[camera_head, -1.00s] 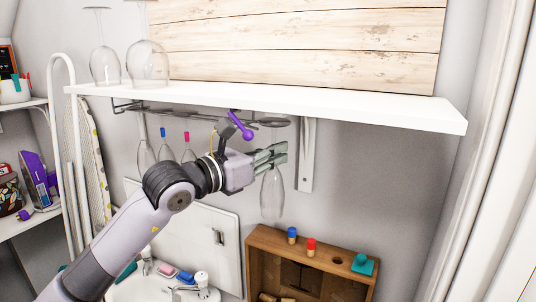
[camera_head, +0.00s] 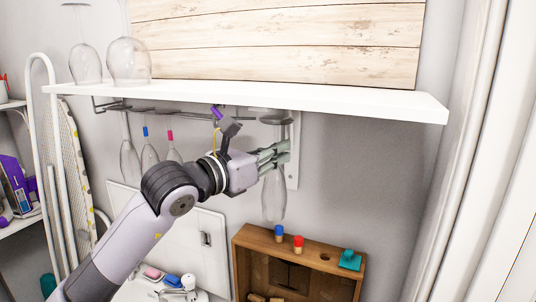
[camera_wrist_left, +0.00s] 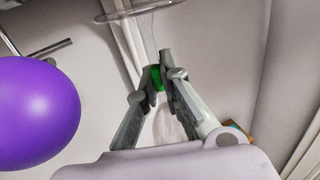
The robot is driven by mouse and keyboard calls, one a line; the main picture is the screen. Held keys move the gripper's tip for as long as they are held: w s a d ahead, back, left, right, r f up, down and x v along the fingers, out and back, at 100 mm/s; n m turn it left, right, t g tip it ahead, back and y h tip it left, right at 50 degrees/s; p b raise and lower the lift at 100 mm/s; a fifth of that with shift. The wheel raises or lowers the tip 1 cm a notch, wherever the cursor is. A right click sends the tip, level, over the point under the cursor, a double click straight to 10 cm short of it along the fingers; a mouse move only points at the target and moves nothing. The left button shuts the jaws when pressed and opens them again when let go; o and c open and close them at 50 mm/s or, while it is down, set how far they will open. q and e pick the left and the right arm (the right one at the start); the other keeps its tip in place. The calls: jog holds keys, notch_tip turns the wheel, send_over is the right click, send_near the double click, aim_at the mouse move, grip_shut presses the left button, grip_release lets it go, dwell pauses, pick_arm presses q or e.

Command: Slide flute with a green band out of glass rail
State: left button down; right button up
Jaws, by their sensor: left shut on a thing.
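My left gripper (camera_head: 272,155) is shut on the stem of the clear flute (camera_head: 274,196). The wire glass rail (camera_head: 130,107) is under the shelf, left of the foot. The foot appears to be right of the rail's end, with a gap between them. Several other flutes hang at the left, one with a blue band (camera_head: 145,131) and one with a pink band (camera_head: 170,135). My right gripper is out of view.
A purple knob (camera_wrist_left: 38,112) is close to the left wrist. The white shelf (camera_head: 300,99) is just above, with a bracket (camera_head: 292,170) behind the flute. A wooden box (camera_head: 245,243) with blue and red pegs stands below. Open air lies to the right.

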pick_arm(q)
jog(key=shift+s+d, duration=0.2)
jog(key=shift+d, duration=0.45)
jog(key=shift+d+b, duration=0.15)
jog(key=shift+b, duration=0.4)
jog(key=shift+d, duration=0.1)
jog(key=shift+r, duration=0.1)
